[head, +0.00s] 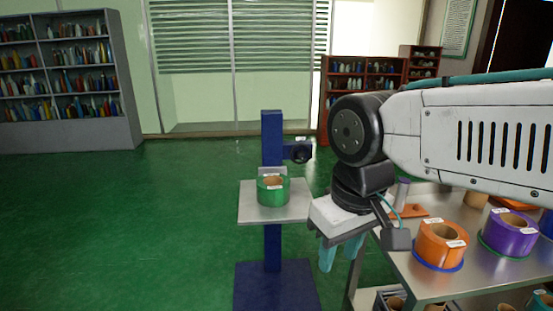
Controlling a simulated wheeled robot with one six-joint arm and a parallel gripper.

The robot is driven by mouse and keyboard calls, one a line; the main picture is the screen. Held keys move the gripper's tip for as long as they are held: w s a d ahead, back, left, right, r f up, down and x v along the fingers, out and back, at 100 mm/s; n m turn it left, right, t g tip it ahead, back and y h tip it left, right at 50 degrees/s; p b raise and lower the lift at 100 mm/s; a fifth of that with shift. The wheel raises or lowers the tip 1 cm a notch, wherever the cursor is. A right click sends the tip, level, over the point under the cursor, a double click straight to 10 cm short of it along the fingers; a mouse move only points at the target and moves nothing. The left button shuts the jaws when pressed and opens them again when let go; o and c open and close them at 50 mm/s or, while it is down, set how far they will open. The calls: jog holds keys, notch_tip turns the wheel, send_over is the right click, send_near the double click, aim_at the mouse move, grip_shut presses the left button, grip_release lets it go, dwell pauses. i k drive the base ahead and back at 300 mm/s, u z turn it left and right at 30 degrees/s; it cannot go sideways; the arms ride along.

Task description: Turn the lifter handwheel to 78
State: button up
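The lifter is a dark blue column (272,140) on a flat blue base (275,290), with a grey platform (250,213) at mid height. A dark round part on the column's upper right side looks like the handwheel (302,152). A small white label sits above it; no number or dial reading is legible. My gripper (340,255) hangs below and right of the handwheel, beside the platform's right edge, clear of the wheel. Its two teal fingers point down and appear apart, with nothing seen between them.
A green roll (273,192) stands on the platform. At right, a metal cart (405,272) carries an orange roll (440,247), a purple roll (510,235) and other items. My arm covers part of the cart. Green floor is open at left; bookshelves (130,110) stand behind.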

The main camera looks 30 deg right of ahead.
aim_at(302, 156)
jog(key=u, duration=0.35)
jog(key=i, duration=1.7)
jog(key=z, duration=0.65)
